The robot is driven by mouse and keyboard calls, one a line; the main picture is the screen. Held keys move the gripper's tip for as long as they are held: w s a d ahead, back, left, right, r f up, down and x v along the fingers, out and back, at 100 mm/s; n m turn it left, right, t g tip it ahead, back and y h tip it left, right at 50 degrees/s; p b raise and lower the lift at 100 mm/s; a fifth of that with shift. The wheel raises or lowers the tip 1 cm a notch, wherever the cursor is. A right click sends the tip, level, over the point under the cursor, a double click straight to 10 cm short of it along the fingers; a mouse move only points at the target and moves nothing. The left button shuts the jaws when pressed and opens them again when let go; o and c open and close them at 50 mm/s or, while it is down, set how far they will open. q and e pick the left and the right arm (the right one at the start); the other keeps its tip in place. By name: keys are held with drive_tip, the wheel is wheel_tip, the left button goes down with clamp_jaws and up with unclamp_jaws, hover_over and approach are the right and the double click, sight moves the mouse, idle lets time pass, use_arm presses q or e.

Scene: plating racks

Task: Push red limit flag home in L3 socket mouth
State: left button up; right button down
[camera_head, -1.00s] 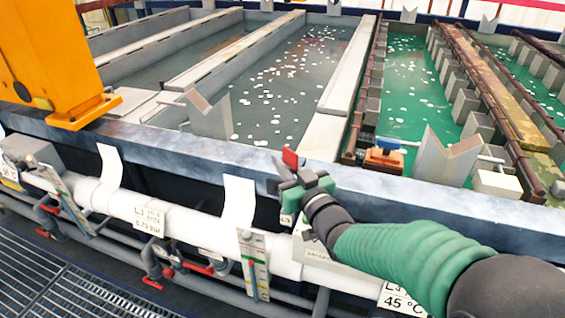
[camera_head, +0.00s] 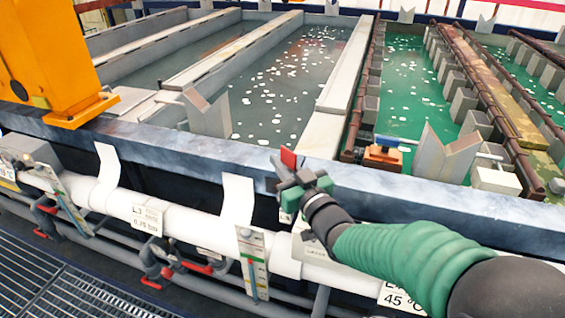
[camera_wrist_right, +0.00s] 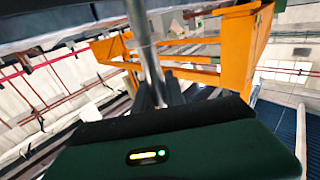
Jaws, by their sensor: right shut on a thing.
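The red limit flag (camera_head: 289,158) stands up at the tips of my right gripper (camera_head: 282,172), just in front of the tank's front rim. My right gripper is shut on the flag. In the right wrist view a grey metal rod (camera_wrist_right: 142,40) rises by the dark fingers (camera_wrist_right: 160,92); the red part does not show there. I cannot make out the L3 socket mouth in the head view; the gripper and wrist cover part of the rim front. A small label sits just below the gripper, too small to read surely. My left gripper is not in view.
The grey tank rim (camera_head: 160,147) runs across behind the gripper. A V-shaped grey rest (camera_head: 447,155) and an orange block (camera_head: 383,157) stand behind the rim to the right. A white pipe (camera_head: 185,230) with gauges runs below. An orange frame (camera_head: 55,60) stands at the left.

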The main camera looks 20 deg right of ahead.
use_arm(q)
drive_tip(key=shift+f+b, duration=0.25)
drive_tip(key=shift+b, duration=0.05)
use_arm(e)
drive_tip(key=shift+a, duration=0.1)
idle(0.6)
